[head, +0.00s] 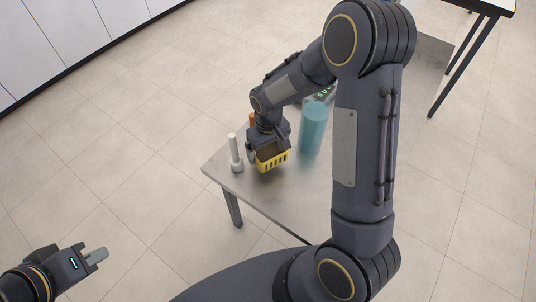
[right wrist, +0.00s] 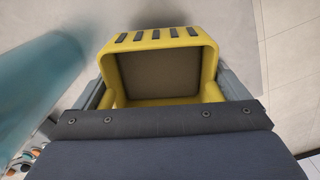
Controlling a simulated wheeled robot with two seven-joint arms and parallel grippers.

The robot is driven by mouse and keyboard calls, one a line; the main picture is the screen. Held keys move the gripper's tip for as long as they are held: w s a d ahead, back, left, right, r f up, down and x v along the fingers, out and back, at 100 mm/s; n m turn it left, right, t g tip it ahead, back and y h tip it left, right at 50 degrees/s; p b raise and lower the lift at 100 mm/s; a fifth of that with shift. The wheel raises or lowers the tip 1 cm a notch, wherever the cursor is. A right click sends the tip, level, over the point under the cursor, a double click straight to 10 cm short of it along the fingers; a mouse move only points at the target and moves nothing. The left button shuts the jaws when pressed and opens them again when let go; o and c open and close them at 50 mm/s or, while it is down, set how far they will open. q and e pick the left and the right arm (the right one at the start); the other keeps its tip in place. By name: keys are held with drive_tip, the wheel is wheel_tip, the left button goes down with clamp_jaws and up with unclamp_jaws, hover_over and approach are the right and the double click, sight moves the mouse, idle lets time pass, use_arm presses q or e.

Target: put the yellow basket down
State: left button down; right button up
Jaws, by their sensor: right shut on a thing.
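The yellow basket (head: 271,161) is near the front left corner of the grey table (head: 262,191). My right gripper (head: 267,148) is shut on it from above. In the right wrist view the yellow basket (right wrist: 207,50) sits between the two fingers, slotted side at the top, with a dark inside and no contents visible. I cannot tell whether its underside touches the tabletop or hangs slightly above it. My left gripper (head: 97,256) is low at the left over bare floor, away from the table; its finger gap is not clear.
A white post on a base (head: 235,157) stands close left of the basket. A tall teal translucent cylinder (head: 313,128) stands to its right and also shows in the right wrist view (right wrist: 38,85). An orange item and a dark device with green marks are behind. Bare tabletop lies in front.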

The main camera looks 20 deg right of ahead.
sight(268, 154)
drive_tip(key=shift+w+d+f, duration=0.15)
drive_tip(key=shift+w+f, duration=0.2)
drive_tip(key=shift+f, duration=0.1)
wheel_tip(268, 154, down, 3)
drive_tip(key=shift+w+f+b, duration=0.15)
drive_tip(key=shift+b, duration=0.25)
drive_tip(key=shift+f, duration=0.15)
drive_tip(key=o, duration=0.7)
drive_tip(key=shift+o, duration=0.3)
